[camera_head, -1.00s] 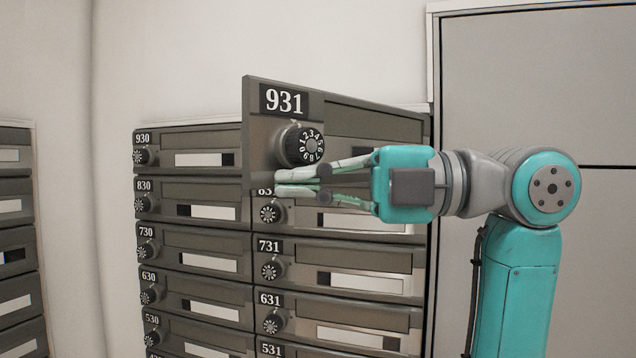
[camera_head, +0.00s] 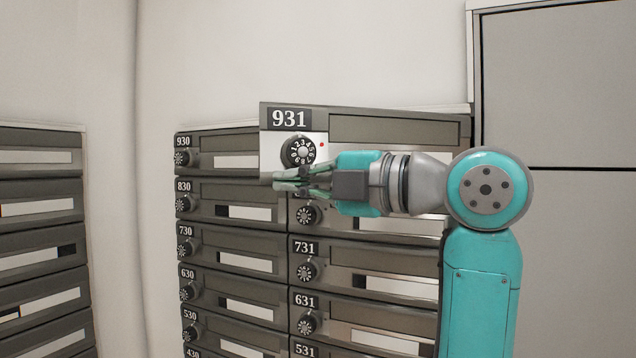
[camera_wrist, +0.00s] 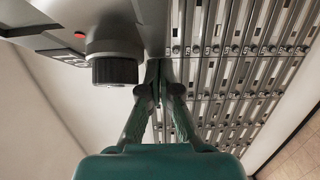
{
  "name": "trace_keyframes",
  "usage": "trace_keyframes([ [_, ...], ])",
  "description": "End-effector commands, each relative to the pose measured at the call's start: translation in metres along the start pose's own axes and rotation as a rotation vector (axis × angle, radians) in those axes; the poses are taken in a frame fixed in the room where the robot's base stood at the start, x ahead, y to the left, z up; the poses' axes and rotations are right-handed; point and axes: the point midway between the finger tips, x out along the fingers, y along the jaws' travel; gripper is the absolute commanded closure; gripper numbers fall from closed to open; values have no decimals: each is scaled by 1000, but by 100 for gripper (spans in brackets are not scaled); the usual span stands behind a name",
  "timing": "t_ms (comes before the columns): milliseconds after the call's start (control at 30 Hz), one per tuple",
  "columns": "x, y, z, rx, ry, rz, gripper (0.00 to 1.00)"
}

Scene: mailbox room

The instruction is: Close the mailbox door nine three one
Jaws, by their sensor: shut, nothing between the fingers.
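The door 931 (camera_head: 395,130) is at the top of the right column in the head view. It stands a little ajar, its left edge out in front of the neighbouring doors. It carries a black numbered dial (camera_head: 298,151) and a small red dot (camera_head: 322,145). My gripper (camera_head: 277,181) is shut and empty, its fingertips at the lower left part of the door, below the dial. In the wrist view the shut fingertips (camera_wrist: 157,66) are beside the dial (camera_wrist: 115,66) and close to the door's face. I cannot tell whether they touch it.
Door 930 (camera_head: 228,150) is flush to the left. Doors 831, 731 (camera_head: 362,262) and 631 lie shut below. A second mailbox bank (camera_head: 40,235) stands at far left and a grey cabinet (camera_head: 560,85) at right. Free room lies in front of the bank.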

Motion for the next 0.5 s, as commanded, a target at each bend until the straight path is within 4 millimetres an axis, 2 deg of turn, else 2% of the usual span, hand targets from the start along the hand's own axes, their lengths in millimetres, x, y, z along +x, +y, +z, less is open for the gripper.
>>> trace_keyframes([
  [33, 13, 0, 8, 1, -40, -1, 100],
  [200, 46, 0, 42, 1, -194, -1, 100],
  [500, 84, 0, 102, 0, -422, -2, 100],
])
